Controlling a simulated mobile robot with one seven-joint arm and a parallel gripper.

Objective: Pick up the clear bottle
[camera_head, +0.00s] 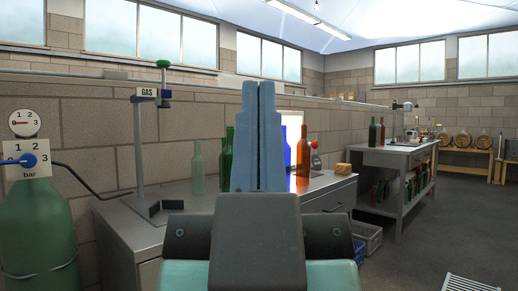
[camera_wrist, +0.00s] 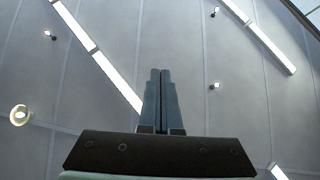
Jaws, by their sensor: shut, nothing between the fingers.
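The clear bottle (camera_head: 198,168) stands upright on the steel counter (camera_head: 185,197), left of my gripper in the head view. It looks pale and see-through with a slight green tint. My gripper (camera_head: 258,88) points upward in the middle of the head view, its two blue-grey fingers shut together with nothing between them. It is apart from the bottle and in front of the counter. In the wrist view the shut fingers (camera_wrist: 163,75) point at the ceiling, and no bottle shows there.
Green (camera_head: 226,160), blue (camera_head: 285,150) and brown (camera_head: 303,160) bottles stand right of the clear one, partly behind my gripper. A gas stand (camera_head: 139,140) is on the counter's left. A green gas cylinder (camera_head: 38,225) stands at far left. Open floor (camera_head: 440,215) lies at right.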

